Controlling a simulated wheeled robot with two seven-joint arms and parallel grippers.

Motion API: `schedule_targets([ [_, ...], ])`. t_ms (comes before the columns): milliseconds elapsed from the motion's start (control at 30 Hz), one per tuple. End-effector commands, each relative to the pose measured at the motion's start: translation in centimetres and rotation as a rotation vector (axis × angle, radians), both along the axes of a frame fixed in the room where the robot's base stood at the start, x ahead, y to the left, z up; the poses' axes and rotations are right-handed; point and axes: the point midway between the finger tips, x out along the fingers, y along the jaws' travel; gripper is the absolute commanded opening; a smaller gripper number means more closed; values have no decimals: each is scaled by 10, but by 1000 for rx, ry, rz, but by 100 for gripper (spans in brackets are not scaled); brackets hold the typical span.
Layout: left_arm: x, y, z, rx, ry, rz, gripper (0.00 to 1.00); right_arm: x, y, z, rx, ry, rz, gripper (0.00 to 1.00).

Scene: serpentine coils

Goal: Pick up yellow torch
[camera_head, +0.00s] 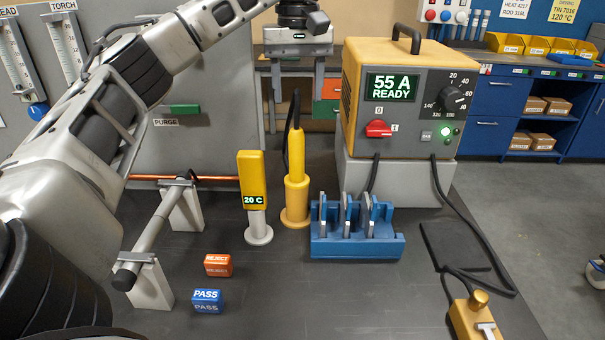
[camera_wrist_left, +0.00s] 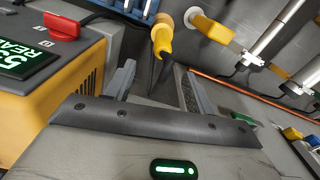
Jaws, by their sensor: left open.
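The yellow torch (camera_head: 297,155) stands upright in a yellow-orange stand (camera_head: 296,200) on the dark bench, with a black cable at its top. It also shows in the left wrist view (camera_wrist_left: 162,38), beyond the fingertips. My left gripper (camera_head: 297,112) is behind the torch in the head view, fingers pointing down. In the left wrist view my gripper (camera_wrist_left: 157,80) has its two fingers apart, with nothing held between them. My right gripper is not in view.
A yellow 20 C gauge (camera_head: 252,180) stands left of the torch. A blue rack (camera_head: 355,245) and the yellow 55 A power unit (camera_head: 362,75) are to the right. A copper tube (camera_head: 222,183) runs behind. PASS (camera_head: 207,301) and REJECT (camera_head: 218,265) blocks lie in front.

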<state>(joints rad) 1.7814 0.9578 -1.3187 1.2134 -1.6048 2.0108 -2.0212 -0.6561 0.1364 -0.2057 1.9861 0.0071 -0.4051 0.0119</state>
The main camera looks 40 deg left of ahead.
Motion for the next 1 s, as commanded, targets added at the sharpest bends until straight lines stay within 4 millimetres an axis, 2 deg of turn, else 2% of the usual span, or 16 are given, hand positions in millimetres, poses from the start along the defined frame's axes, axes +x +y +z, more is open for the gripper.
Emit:
schedule_targets([
  [33,0,0,-21,-1,5,-2,54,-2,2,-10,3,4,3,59],
  [233,0,0,-50,1,3,0,54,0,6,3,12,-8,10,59],
  [533,-3,0,-73,1,2,0,54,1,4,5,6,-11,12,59],
  [800,-8,0,-110,1,2,0,54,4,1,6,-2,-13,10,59],
  [1000,-7,0,-116,-1,-1,0,54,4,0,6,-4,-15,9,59],
])
